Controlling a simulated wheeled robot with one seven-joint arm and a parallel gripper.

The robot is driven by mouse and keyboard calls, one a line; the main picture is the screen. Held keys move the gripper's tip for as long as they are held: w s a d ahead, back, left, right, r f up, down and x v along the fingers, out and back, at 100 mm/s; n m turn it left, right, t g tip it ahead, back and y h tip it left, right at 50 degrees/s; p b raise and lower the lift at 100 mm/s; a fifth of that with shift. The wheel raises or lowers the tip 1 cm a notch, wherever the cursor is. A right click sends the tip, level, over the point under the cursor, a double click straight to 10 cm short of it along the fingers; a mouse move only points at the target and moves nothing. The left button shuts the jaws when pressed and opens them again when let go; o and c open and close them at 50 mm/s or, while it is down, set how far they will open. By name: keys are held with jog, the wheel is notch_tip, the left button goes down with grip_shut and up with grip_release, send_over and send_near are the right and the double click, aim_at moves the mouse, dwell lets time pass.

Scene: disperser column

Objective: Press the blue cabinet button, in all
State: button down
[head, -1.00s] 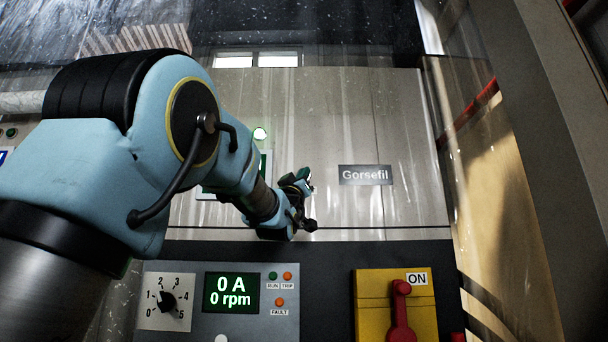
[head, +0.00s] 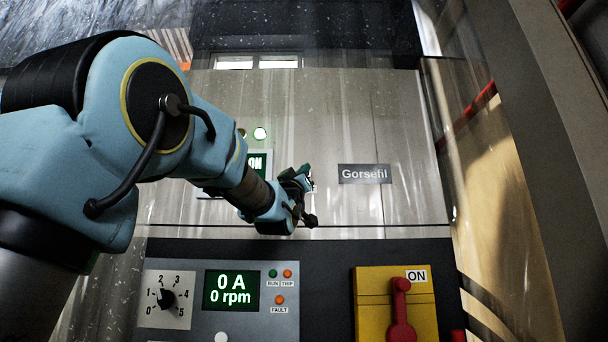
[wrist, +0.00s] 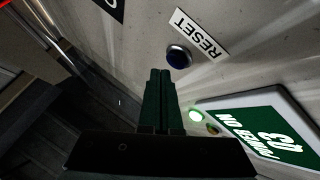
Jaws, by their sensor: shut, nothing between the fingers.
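The blue button (wrist: 179,57) is round with a dark metal ring, on the grey cabinet face in the wrist view. A white RESET label (wrist: 199,34) is beside it. In the head view my gripper (head: 308,195) is in front of the cabinet panel (head: 345,110), left of the Gorsefil plate (head: 364,174). The blue button is hidden in the head view.
A green screen (wrist: 262,132) and a lit green lamp (wrist: 195,115) are near the gripper. Below, in the head view, are a dial (head: 167,299), a display reading 0 A and 0 rpm (head: 231,290), and a red lever (head: 401,310) on a yellow box marked ON.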

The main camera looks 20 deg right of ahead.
jog(key=s+b, duration=0.1)
jog(key=s+a+b, duration=0.1)
jog(key=s, duration=0.1)
jog(key=s+a+b, duration=0.1)
jog(key=shift+s+b, duration=0.2)
jog(key=shift+b, duration=0.15)
dwell(0.7)
